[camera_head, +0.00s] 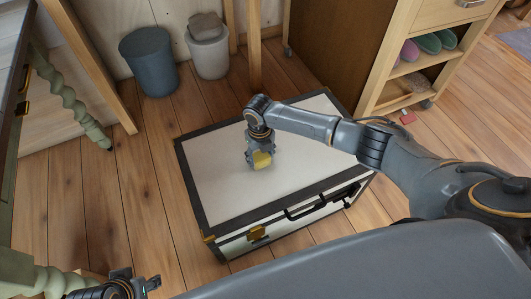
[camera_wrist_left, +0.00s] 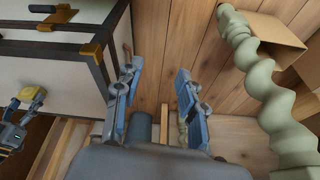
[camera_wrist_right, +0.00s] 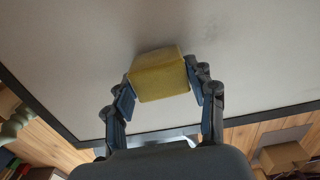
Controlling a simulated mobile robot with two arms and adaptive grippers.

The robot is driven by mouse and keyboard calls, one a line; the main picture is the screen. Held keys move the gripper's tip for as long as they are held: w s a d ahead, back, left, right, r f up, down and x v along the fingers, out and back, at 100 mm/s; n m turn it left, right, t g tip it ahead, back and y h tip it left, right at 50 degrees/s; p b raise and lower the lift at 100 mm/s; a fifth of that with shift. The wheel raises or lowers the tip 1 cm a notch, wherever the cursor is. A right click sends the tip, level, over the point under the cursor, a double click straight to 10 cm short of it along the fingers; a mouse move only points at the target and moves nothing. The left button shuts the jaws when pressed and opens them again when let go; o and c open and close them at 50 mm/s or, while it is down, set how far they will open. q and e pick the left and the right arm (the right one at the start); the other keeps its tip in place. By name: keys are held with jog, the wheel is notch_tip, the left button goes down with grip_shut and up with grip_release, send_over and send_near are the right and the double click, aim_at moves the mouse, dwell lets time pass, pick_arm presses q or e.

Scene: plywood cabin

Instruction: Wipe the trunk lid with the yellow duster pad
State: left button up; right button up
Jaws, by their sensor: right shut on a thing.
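The trunk (camera_head: 215,185) stands on the floor in the middle of the head view, with a pale lid, dark edges, brass corners and a dark handle. My right gripper (camera_head: 260,156) is over the middle of the lid and shut on the yellow duster pad (camera_head: 262,160). In the right wrist view the pad (camera_wrist_right: 158,74) sits between both fingers against the pale lid (camera_wrist_right: 75,60); I cannot tell whether it touches the lid. My left gripper (camera_wrist_left: 157,88) is open and empty, off to the side of the trunk. In the head view it shows at the bottom left (camera_head: 115,288).
A dark bin (camera_head: 149,62) and a light bin (camera_head: 208,50) stand behind the trunk. A wooden shelf unit (camera_head: 335,45) with shoes is at the back right. Green turned legs (camera_head: 65,95) stand at the left. Floor between them and the trunk is clear.

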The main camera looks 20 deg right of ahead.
jog(key=shift+s+a, duration=0.1)
jog(key=shift+a, duration=1.65)
jog(key=shift+w+f, duration=0.1)
jog(key=shift+w, duration=0.2)
jog(key=shift+w+f+b, duration=0.1)
jog(key=shift+w+b, duration=0.4)
jog(key=shift+b, duration=0.25)
jog(key=shift+d, duration=0.25)
jog(key=shift+w+d+r+p, duration=0.15)
jog(key=shift+d+p, duration=0.45)
jog(key=shift+d, duration=1.85)
pick_arm(q)
jog(key=shift+s+r, duration=0.1)
jog(key=shift+r, duration=0.25)
pick_arm(e)
jog(key=shift+d, duration=2.65)
jog(key=shift+w+d, duration=0.1)
jog(key=shift+d, duration=1.5)
pick_arm(q)
jog(key=shift+r, duration=0.1)
